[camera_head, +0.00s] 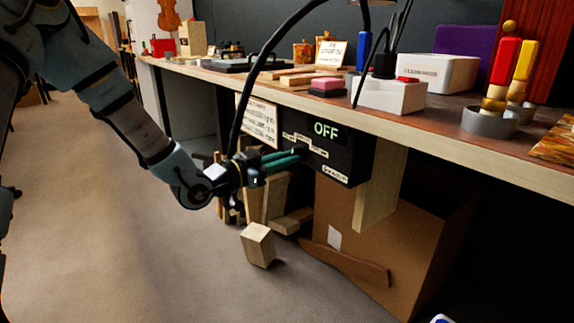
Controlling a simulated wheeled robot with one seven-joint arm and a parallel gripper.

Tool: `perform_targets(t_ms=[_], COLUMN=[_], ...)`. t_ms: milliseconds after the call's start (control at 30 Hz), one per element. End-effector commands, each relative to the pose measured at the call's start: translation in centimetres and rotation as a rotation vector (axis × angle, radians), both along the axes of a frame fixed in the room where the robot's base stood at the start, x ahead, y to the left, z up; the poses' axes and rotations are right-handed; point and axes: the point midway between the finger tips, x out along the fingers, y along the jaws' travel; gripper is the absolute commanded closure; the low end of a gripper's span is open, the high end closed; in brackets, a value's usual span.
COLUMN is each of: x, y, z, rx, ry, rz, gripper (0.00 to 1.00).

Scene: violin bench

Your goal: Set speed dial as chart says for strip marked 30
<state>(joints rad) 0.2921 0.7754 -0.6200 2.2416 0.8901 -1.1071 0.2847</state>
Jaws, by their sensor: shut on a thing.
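A black control box (352,163) hangs under the front edge of the bench, with a lit display (326,130) reading OFF. My gripper (302,152) reaches in from the left and its fingers are shut on the speed dial at the box's front left. The fingers hide most of the dial, so its pointer cannot be seen. Pale label strips with small print lie around the dial, too small to read. A cream chart (258,118) with lines of print hangs left of the box; its text is too small to read. No strip marked 30 can be made out.
The bench edge (415,125) runs just above the box. A wooden bracket (382,187) stands to its right. A cardboard box (420,240) and wood offcuts (258,245) are below. A black cable (243,105) crosses near the chart. Open floor lies left.

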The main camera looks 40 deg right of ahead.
Motion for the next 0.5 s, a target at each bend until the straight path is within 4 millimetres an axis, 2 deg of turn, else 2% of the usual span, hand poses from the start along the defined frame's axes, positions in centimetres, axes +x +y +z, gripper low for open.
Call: perform_targets(t_ms=[500], x=[0.05], y=[0.0], z=[-0.39], rx=[-0.029], ry=[-0.488], rz=[0.0], gripper=[1.0])
